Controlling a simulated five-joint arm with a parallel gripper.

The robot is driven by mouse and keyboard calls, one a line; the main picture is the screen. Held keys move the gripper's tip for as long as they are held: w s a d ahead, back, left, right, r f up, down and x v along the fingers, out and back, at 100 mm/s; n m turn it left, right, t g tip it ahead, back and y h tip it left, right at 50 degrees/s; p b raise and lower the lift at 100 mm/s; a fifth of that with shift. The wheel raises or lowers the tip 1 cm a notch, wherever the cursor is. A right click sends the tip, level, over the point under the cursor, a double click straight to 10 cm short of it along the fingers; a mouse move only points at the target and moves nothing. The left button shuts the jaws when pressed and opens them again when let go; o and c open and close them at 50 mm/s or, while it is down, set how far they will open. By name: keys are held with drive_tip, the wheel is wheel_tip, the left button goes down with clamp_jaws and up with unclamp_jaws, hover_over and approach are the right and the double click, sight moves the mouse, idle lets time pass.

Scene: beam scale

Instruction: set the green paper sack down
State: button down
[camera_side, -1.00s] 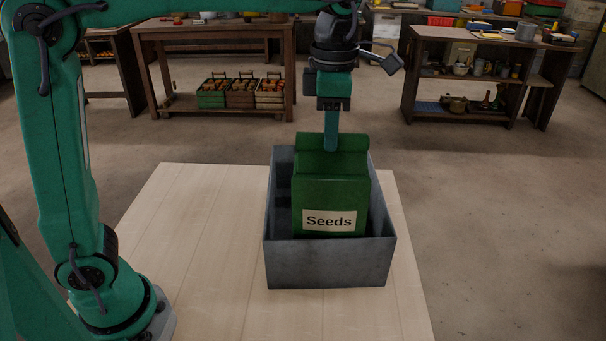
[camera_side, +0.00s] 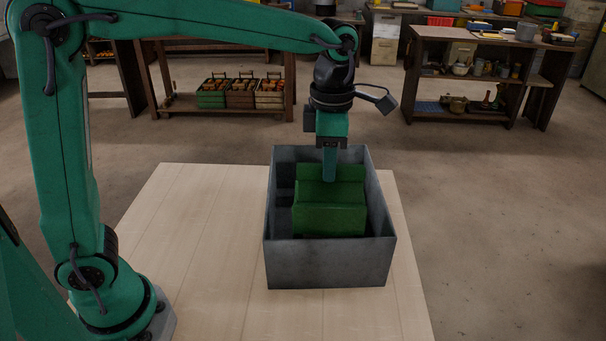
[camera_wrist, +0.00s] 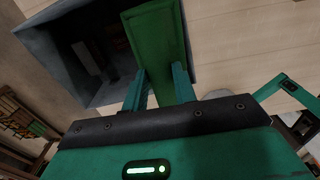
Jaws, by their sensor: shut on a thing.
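The green paper sack (camera_side: 329,219) is upright inside a grey open-topped box (camera_side: 328,265). The box's front wall hides the sack's lower part and its label. Whether the sack's bottom touches the box floor cannot be seen. My gripper (camera_side: 329,180) comes straight down from above and is shut on the top of the sack. In the wrist view the two fingers (camera_wrist: 158,88) pinch the green sack (camera_wrist: 157,40), and the grey box (camera_wrist: 40,50) surrounds it.
The box stands on a pale wooden table (camera_side: 190,230) with clear room to its left. Inside the box, dark space shows left of the sack. Shelves and crates of produce (camera_side: 240,93) stand well behind.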

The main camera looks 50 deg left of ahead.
drive_tip(key=shift+f, duration=0.8)
drive_tip(key=c, duration=1.1)
unclamp_jaws()
drive_tip(key=shift+f, duration=0.2)
drive_tip(key=shift+r, duration=0.25)
drive_tip(key=shift+r, duration=6)
